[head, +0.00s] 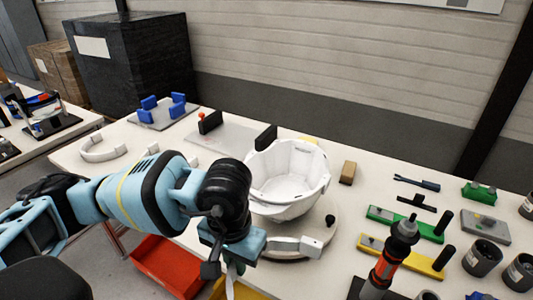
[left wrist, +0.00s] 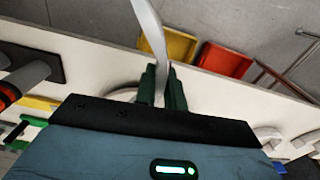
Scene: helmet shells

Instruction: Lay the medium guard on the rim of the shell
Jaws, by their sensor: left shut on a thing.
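The white shell (head: 288,180) sits open side up on a round pale stand (head: 322,212) in the head view. My left gripper (head: 222,268) is in front of it and to its left, near the table's front edge. In the left wrist view the dark green fingers (left wrist: 162,90) are shut on a thin white curved strip, the medium guard (left wrist: 150,32), which runs up out of the picture. In the head view only a small white part of the guard (head: 231,284) shows below the gripper. It is apart from the shell. My right gripper is not in view.
A white block-like piece (head: 298,246) lies at the stand's front. A white ring-shaped piece (head: 103,148) lies at the table's left. A red bin (head: 165,268) stands below the front edge. An upright red and black tool (head: 390,258) and green and yellow fixtures crowd the right.

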